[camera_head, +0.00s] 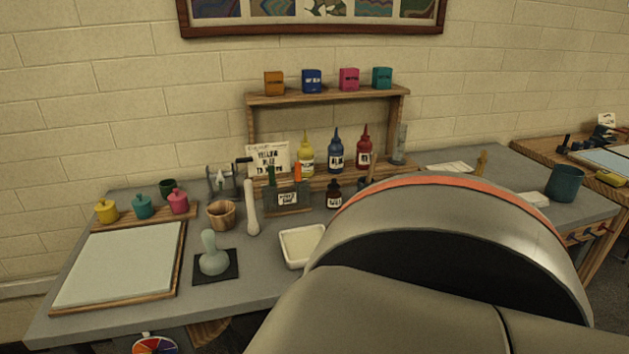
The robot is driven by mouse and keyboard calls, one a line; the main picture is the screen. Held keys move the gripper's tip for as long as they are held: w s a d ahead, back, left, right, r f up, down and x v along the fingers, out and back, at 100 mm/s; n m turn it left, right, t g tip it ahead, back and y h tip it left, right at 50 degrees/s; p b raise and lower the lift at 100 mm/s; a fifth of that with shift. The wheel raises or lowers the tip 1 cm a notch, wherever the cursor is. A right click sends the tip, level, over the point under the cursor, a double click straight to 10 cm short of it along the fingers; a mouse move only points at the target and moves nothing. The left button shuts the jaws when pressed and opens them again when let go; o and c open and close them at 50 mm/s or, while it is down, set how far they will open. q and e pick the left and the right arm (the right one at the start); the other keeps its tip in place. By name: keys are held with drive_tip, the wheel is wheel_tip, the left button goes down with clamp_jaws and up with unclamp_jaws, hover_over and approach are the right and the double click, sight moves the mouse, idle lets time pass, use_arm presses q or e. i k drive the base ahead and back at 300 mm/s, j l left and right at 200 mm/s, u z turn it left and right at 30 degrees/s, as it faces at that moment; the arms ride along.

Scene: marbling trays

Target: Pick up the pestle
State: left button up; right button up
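A long white rod with a thicker lower end, which looks like the pestle (252,214), is on the grey table just right of a small wooden bowl (221,222). I cannot tell whether it stands or lies. A pale green glass piece with a knobbed handle, like a muller (213,263), stands on a black square mat (230,275) in front of the bowl. Neither of my grippers is in view. A large link of my own arm fills the lower right and hides that part of the table.
A wood-framed tray (70,312) lies at left, with small coloured jars (143,207) behind it. A white dish (284,261) is right of the mat. A labelled holder (288,199) and a bottle shelf (330,96) stand behind. A teal cup (565,183) is far right.

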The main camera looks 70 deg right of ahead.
sight(253, 225)
drive_tip(key=z, duration=1.65)
